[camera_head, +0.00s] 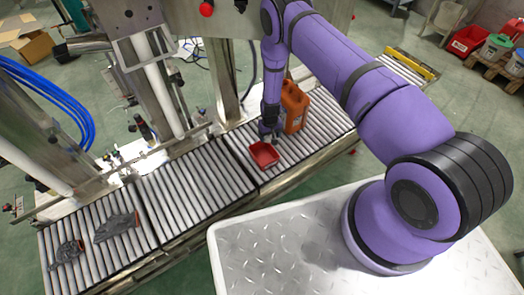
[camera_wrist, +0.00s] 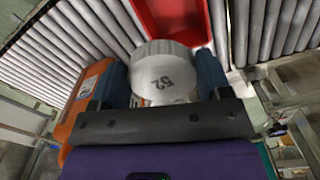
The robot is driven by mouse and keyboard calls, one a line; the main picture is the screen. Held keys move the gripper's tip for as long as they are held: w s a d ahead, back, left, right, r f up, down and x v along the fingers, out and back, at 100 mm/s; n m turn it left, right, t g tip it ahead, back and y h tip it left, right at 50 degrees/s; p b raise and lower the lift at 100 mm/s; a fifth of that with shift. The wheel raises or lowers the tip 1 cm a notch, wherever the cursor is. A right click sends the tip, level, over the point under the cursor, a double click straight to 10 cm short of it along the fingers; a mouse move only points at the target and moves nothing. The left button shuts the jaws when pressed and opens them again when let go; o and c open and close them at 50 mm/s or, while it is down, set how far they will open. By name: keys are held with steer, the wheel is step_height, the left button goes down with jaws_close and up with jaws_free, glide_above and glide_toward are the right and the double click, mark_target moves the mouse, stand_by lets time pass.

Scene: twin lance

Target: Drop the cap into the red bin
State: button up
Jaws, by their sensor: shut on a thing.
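In the head view my gripper (camera_head: 270,135) points down over the roller conveyor, and the cap cannot be made out there. The red bin (camera_head: 264,155) lies on the rollers just below and in front of the gripper. In the wrist view the red bin (camera_wrist: 205,35) shows just beyond the cap, partly hidden by it and cut by the top edge.
An orange jerrycan (camera_head: 294,107) stands on the conveyor (camera_head: 185,190) close to the right of my gripper. Grey gloves (camera_head: 117,226) lie on the rollers at the lower left. Machine frames stand behind the conveyor.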

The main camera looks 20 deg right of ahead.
steer(key=shift+w+a+f, duration=0.15)
steer(key=shift+f, duration=3.55)
steer(key=o, duration=1)
steer(key=shift+c, duration=0.2)
steer(key=shift+r, duration=0.15)
step_height(320, 180, up, 11)
steer(key=shift+f, duration=0.2)
